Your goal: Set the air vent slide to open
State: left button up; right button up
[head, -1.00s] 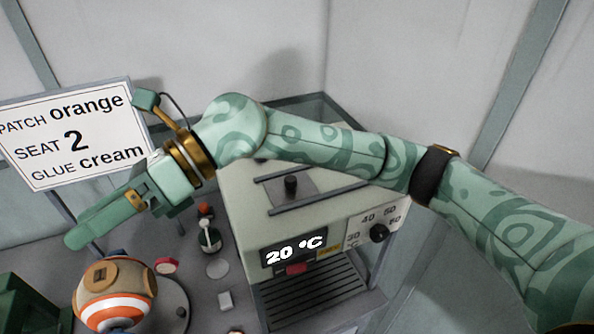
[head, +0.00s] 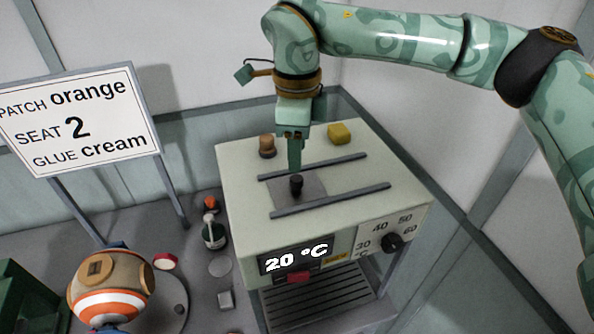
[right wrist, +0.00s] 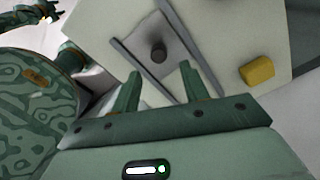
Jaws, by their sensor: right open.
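The air vent slide is a grey plate (head: 312,187) with a dark knob (head: 296,184), lying between two dark rails (head: 330,201) on top of the cream press box (head: 235,185). In the right wrist view the knob (right wrist: 158,53) stands beyond my fingertips. My right gripper (head: 294,170) points down just behind the knob in the head view. In the right wrist view its two fingers (right wrist: 159,72) are apart with nothing between them. A pale strip of the box top shows beside the plate between the rails. My left gripper is not in view.
A brown knob (head: 267,146) and a yellow block (head: 339,133) stand at the back of the box top. The front has a 20 °C display (head: 297,258) and a dial (head: 392,243). A sign (head: 80,120) and an orange-white ball (head: 110,290) are at left.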

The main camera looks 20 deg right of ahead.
aim_at(297, 178)
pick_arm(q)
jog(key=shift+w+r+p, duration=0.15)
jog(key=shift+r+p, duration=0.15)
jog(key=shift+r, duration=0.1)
pick_arm(e)
notch_tip(297, 178, down, 6)
jog(key=shift+a+f, duration=0.1)
jog(key=shift+f, duration=0.05)
jog(key=shift+s, duration=0.1)
